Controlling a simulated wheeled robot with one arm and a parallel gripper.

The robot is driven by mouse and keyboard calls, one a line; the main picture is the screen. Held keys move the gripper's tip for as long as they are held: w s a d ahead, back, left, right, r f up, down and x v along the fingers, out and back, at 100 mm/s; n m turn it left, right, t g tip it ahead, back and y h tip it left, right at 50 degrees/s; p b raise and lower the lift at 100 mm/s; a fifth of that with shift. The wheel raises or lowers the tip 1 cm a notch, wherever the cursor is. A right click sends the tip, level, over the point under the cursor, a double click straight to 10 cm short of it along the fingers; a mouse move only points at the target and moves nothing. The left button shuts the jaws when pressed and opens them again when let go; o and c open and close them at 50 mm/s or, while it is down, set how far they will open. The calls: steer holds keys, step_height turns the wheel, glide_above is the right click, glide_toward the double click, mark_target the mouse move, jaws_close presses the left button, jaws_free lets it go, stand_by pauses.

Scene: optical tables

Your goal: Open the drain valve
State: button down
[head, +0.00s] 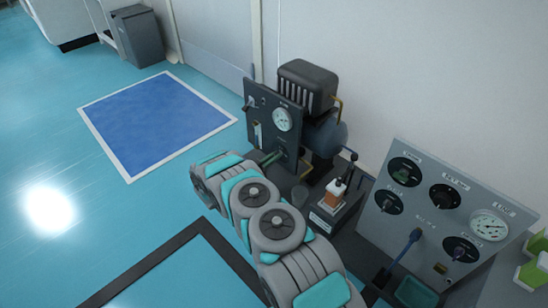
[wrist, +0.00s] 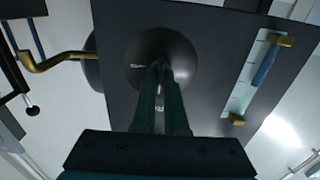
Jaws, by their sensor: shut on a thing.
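My gripper (wrist: 162,80) reaches the dark upright panel (wrist: 210,30) in the wrist view, its two dark green fingers close together. It is shut on a small handle in front of a round dark disc (wrist: 140,62), which I take to be the drain valve. The fingers hide most of the handle, so its turn angle cannot be told. In the head view, my gripper (head: 270,158) is at the lower part of the same panel (head: 262,99), below the white round gauge (head: 281,120). The valve itself is hidden there.
A sight tube (wrist: 265,62) with brass ends is right of the disc; a brass pipe (wrist: 55,60) is left. In the head view, an orange-and-white container (head: 334,194) and a grey dial panel (head: 425,200) stand to the right. The blue floor mat (head: 155,120) is clear.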

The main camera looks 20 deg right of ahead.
steer(key=shift+m, duration=0.3)
stand_by(0.4)
steer(key=shift+s+d+f+m+b, duration=0.15)
steer(key=shift+m+b, duration=2.5)
steer(key=shift+m, duration=1.7)
steer(key=shift+s+a+f+m+b, duration=0.15)
steer(key=shift+m+b, duration=2.45)
steer(key=shift+m, duration=1.75)
steer(key=shift+d, duration=0.1)
steer(key=c, duration=1)
jaws_free()
steer(key=shift+w, duration=0.1)
steer(key=shift+o, duration=0.2)
steer(key=v, duration=0.8)
